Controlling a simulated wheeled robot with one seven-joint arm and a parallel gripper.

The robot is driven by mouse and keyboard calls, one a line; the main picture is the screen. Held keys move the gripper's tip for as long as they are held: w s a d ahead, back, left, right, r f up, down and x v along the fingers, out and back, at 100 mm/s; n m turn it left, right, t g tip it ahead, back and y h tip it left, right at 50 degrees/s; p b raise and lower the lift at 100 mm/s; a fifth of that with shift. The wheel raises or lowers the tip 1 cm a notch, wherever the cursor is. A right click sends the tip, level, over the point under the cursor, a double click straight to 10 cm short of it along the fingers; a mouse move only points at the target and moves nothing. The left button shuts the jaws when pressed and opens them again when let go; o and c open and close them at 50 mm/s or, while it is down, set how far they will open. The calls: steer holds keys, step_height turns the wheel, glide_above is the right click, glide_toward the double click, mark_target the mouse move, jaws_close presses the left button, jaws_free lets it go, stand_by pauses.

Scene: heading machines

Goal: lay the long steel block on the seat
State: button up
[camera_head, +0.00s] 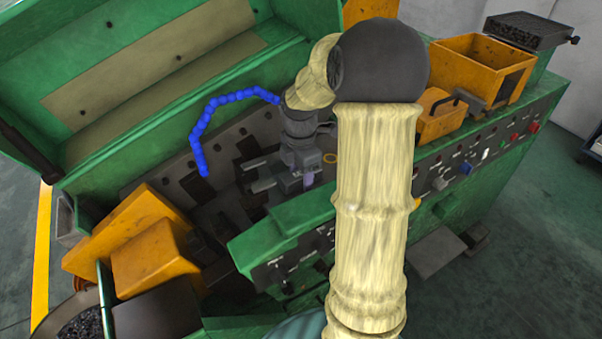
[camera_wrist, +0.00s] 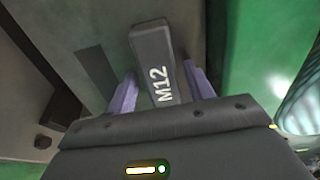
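A long dark grey block marked M12 (camera_wrist: 150,50) lies between the two purple fingers of my gripper (camera_wrist: 159,68) in the wrist view. The fingers stand close along both sides of it. Whether they touch it cannot be told. The block's lower end is hidden behind the gripper body. In the head view my gripper (camera_head: 308,181) points down inside the green machine, and the block cannot be made out clearly there. The seat cannot be told apart from the other machine parts.
The green machine's raised cover (camera_head: 60,90) stands at the left. Yellow guards (camera_head: 150,255) are at the lower left, and yellow bins (camera_head: 480,60) at the upper right. A blue jointed hose (camera_head: 205,120) curves left of my gripper. A green control panel (camera_head: 290,245) is in front.

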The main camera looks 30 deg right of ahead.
steer(key=shift+w+r, duration=0.1)
steer(key=shift+r, duration=0.15)
step_height(320, 180, up, 12)
steer(key=b, duration=0.1)
steer(key=shift+s, duration=0.25)
steer(key=shift+w+f, duration=0.15)
stand_by(0.5)
